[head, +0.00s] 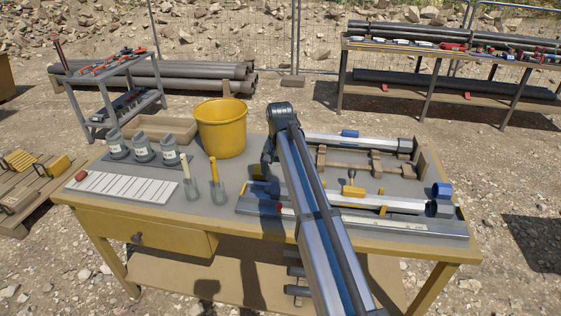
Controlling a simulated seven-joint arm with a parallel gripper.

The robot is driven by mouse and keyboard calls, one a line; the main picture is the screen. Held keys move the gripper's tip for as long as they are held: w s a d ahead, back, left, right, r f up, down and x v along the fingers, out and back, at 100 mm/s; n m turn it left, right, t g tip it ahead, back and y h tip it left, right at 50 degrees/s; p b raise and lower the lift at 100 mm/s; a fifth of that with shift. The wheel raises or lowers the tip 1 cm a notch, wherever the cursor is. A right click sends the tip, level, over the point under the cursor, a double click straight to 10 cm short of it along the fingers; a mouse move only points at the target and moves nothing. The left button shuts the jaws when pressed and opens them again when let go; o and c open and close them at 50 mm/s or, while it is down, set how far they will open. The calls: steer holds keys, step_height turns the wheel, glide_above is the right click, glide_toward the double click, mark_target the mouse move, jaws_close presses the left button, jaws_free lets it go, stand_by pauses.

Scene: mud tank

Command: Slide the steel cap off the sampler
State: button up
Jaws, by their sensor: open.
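The sampler appears to be the long steel tube (405,205) lying along the front of a rack on the workbench. Its right end carries a grey-blue collar (439,208). Its left part passes behind my arm, and a metal end shows left of the arm. I cannot tell which end piece is the steel cap. A second grey tube (372,143) with a dark right end lies in the back of the rack. My gripper (267,178) points down just left of my arm, near the tube's left end. It is open, and the fingertips are small and dark.
A yellow bucket (222,130), several grey jars (143,149), a wooden tray (158,131) and a white segmented strip (125,187) stand left. Two handled tools (217,180) stand upright near my gripper. A yellow-handled piece (353,189) and blue block (442,190) are right.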

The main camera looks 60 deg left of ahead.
steer(key=shift+f, duration=1.4)
steer(key=c, duration=1.5)
steer(key=shift+s+a, duration=0.1)
steer(key=shift+s+a, duration=1.95)
steer(key=o, duration=1.5)
